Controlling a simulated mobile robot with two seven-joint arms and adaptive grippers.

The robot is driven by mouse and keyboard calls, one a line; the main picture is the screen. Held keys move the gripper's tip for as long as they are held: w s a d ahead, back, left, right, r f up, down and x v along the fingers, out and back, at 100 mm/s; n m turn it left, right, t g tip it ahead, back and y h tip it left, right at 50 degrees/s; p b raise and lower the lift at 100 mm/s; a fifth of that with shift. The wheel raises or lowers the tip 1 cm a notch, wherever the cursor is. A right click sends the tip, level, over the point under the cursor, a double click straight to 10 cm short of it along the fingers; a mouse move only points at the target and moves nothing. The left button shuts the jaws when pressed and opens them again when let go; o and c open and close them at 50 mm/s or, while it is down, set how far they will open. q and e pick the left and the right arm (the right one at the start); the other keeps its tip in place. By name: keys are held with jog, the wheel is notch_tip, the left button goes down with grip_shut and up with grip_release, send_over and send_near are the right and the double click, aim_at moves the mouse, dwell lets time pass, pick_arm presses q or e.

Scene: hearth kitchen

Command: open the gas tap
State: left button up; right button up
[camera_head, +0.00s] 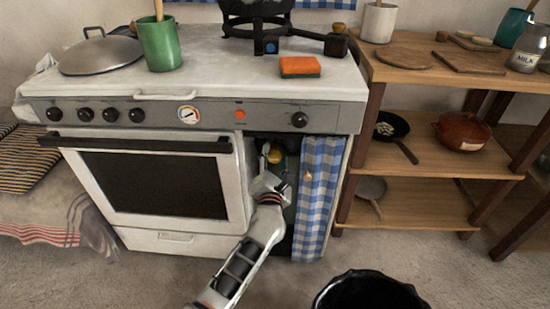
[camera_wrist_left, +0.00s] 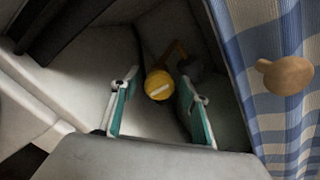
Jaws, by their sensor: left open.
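In the head view my left gripper (camera_head: 276,180) reaches into the compartment, just below the knob. My right gripper is out of view.
A blue checked curtain (camera_head: 318,195) with a wooden knob (camera_wrist_left: 285,76) hangs right of the opening. The white stove (camera_head: 140,185) bounds it on the left. A black bin (camera_head: 370,290) stands on the floor in front. Wooden shelves (camera_head: 430,180) stand at the right.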

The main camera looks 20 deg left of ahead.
pick_arm(q)
jog(key=v, duration=0.7)
jog(key=shift+s, duration=0.25)
jog(key=shift+r, duration=0.15)
